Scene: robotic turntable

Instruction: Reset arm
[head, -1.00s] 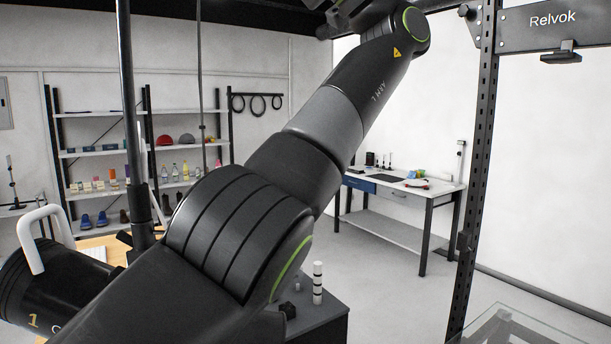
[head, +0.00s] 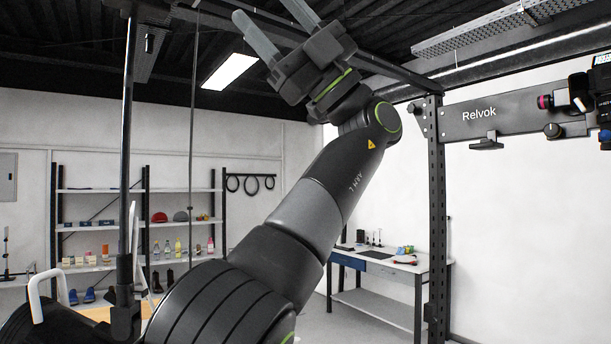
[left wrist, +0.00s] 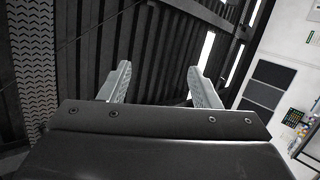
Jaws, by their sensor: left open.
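My left arm rises from the bottom of the head view and reaches up toward the ceiling. My left gripper (head: 279,27) is at its end near the top, with two grey fingers spread apart and pointing up and to the left. In the left wrist view the left gripper (left wrist: 158,84) also shows both fingers apart, with nothing between them but the dark ceiling behind. My right gripper is not in view.
A black metal frame with an upright post (head: 435,220) and a Relvok crossbar (head: 510,119) stands to the right of my arm. A workbench (head: 385,262) and shelves (head: 140,190) stand farther back. A thin pole (head: 193,150) rises at the left.

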